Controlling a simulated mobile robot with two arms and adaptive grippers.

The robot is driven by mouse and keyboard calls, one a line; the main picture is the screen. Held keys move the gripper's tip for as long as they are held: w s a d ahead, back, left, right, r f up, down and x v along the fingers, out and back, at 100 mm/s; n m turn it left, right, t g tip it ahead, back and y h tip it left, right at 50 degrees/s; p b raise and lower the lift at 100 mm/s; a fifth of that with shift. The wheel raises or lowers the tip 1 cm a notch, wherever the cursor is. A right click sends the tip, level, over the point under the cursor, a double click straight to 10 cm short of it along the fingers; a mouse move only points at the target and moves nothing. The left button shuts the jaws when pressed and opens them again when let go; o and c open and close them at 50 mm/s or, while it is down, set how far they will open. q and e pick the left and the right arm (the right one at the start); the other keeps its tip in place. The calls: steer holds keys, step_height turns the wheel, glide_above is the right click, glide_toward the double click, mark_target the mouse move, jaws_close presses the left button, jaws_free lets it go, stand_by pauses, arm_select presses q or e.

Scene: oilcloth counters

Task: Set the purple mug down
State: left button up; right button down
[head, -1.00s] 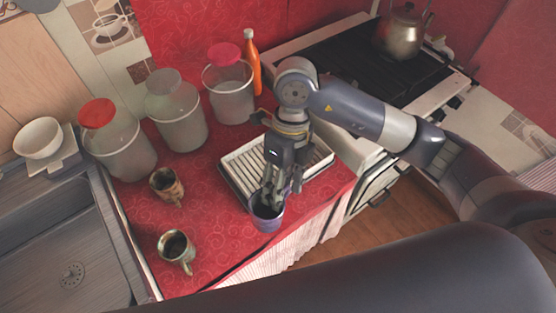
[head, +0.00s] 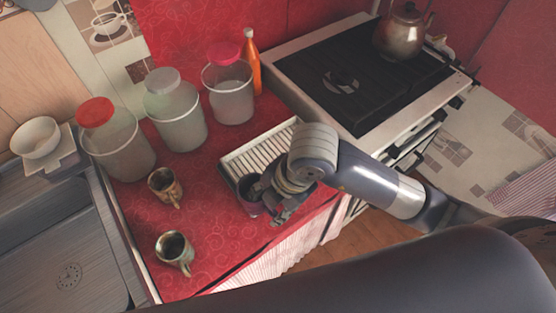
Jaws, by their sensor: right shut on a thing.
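The purple mug (head: 252,206) is at the front left corner of the white ribbed rack (head: 228,158), in front of it on the red counter side. Its dark opening faces up and it looks a little tilted. My right gripper (head: 266,203) is shut on the mug from its right side, and the wrist hides part of both. I cannot tell whether the mug's base touches the red cloth. My left gripper is not in view.
Two patterned mugs (head: 166,187) (head: 175,252) stand on the red counter (head: 215,235) to the left, with bare cloth between them and the purple mug. Several lidded jars (head: 178,117) and an orange bottle (head: 252,68) stand behind. A stove (head: 350,85) is right; a sink (head: 60,240) is left.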

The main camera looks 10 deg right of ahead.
steer(key=shift+f+m, duration=0.15)
steer(key=shift+m, duration=0.55)
steer(key=shift+w+d, duration=0.15)
steer(key=shift+w, duration=0.1)
steer(key=w+d+f+p, duration=0.1)
steer(key=w+d, duration=0.1)
steer(key=w, duration=0.2)
steer(key=w+d+f+p, duration=0.1)
steer(key=w+d+p, duration=0.1)
steer(key=w+d, duration=0.1)
steer(key=w+d+f+p, duration=0.2)
steer(key=w+d, duration=0.1)
steer(key=w, duration=0.3)
steer(key=shift+f, duration=0.4)
steer(key=shift+w+f, duration=0.1)
steer(key=shift+f, duration=0.05)
steer(key=shift+f, duration=0.1)
steer(key=c, duration=0.8)
jaws_free()
